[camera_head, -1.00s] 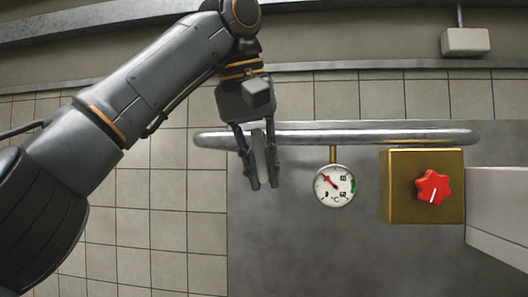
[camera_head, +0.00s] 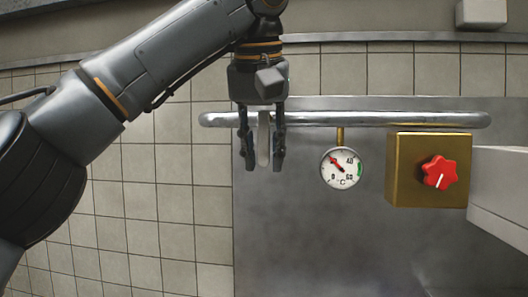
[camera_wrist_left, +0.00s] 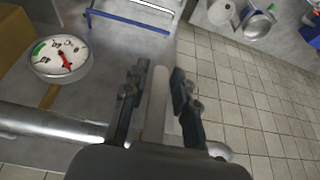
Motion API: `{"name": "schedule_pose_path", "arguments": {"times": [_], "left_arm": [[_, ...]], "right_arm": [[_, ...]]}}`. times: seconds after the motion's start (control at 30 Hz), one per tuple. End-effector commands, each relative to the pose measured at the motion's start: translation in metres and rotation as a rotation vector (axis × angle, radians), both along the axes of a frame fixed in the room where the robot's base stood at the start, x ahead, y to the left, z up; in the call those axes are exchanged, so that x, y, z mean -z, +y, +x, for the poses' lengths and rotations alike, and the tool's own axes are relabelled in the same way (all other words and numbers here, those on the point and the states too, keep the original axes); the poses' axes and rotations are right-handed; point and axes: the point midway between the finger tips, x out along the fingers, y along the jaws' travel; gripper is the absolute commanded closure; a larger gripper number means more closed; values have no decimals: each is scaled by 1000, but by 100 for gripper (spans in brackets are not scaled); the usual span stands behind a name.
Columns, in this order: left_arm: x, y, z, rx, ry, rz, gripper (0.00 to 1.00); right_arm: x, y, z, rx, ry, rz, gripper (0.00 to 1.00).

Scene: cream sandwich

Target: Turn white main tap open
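A slim white lever, which I take to be the white main tap (camera_head: 263,140), hangs upright at the left part of the metal pipe (camera_head: 345,119). My left gripper (camera_head: 263,164) points down with one finger on each side of it. The fingers are apart, and gaps show beside the lever in the head view. Where the lever joins the pipe is hidden by the gripper. My right gripper is not in view.
A round temperature gauge (camera_head: 342,168) hangs below the pipe. To its right is a brass box (camera_head: 405,170) with a red knob (camera_head: 439,173). A pale block (camera_head: 500,195) stands at the far right. The grey metal panel (camera_head: 300,240) below is bare.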

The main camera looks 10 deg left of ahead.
Motion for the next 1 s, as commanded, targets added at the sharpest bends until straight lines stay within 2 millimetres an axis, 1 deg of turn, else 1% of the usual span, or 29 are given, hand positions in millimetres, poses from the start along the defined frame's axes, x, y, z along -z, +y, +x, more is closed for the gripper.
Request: {"name": "schedule_pose_path", "arguments": {"times": [0.37,0.47,0.6,0.67,0.87,1.0], "left_arm": [[-1,0,-1,0,2,0,60],[-9,-1,-4,-1,2,1,60],[-27,0,-11,-4,-4,-2,60],[-30,-1,-12,-3,3,2,60],[-48,0,-20,-3,-4,-1,60],[-47,0,-33,3,0,-1,60]], "right_arm": [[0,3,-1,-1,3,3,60],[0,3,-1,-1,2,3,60],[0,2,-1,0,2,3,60],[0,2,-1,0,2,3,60],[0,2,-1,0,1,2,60],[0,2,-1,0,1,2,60]]}}
